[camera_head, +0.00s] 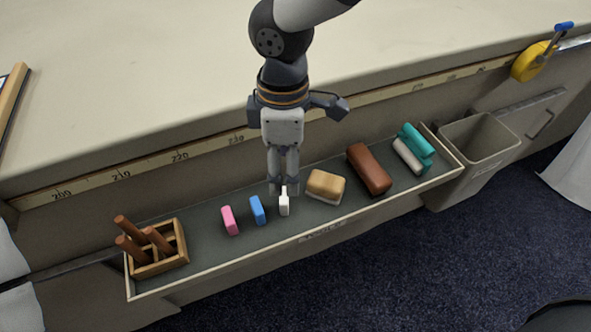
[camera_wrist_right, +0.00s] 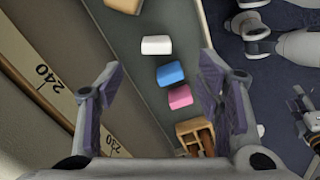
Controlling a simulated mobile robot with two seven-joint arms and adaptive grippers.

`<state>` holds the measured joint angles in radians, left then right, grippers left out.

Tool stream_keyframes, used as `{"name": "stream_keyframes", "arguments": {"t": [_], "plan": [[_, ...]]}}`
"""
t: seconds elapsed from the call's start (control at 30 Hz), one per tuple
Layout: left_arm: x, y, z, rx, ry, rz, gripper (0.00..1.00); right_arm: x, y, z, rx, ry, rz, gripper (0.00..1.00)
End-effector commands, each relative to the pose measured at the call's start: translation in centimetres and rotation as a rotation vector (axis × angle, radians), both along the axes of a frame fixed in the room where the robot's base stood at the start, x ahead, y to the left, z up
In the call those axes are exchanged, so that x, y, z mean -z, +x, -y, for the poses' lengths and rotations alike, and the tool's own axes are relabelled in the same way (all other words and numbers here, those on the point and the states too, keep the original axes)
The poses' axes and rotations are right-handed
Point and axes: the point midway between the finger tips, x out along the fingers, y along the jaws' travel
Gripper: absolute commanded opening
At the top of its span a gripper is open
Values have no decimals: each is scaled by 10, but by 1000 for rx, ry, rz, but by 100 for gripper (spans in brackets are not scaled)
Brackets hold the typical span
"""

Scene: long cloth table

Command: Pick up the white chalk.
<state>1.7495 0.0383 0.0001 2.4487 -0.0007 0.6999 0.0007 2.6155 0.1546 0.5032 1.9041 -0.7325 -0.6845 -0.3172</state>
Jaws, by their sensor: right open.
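The white chalk (camera_head: 284,206) is a short white block lying in the dark-lined tray below the table edge. In the right wrist view the chalk (camera_wrist_right: 156,45) lies ahead, between the lines of the two fingers. My right gripper (camera_head: 284,187) points down over the tray, its fingertips close above the chalk's far end in the head view. Its fingers stand apart in the right wrist view (camera_wrist_right: 160,75), with nothing held. Whether a finger touches the chalk cannot be told. My left gripper is not seen.
Blue (camera_head: 257,210) and pink (camera_head: 229,220) blocks lie left of the chalk. A tan-topped block (camera_head: 326,185) is close on its right, then a brown block (camera_head: 369,169) and teal pieces (camera_head: 416,139). A wooden holder (camera_head: 160,268) fills the left end. The tray rim (camera_head: 340,228) runs along the front.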

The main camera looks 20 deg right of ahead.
Motion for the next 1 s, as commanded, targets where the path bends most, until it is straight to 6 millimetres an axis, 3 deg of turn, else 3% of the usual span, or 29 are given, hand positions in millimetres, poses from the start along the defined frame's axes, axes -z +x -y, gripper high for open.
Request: {"name": "stream_keyframes", "arguments": {"t": [0.07,0.3,0.47,0.7,0.97,1.0], "plan": [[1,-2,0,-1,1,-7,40,-2,4,2,-17,-15,10,60],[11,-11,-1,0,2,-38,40,51,4,2,-19,-19,6,60],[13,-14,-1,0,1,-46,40,70,4,1,-18,-18,8,60],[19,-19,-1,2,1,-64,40,112,6,-2,-17,-17,9,60],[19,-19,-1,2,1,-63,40,114,7,-2,-16,-18,14,60],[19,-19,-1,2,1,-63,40,114,7,-2,-16,-17,14,51]]}}
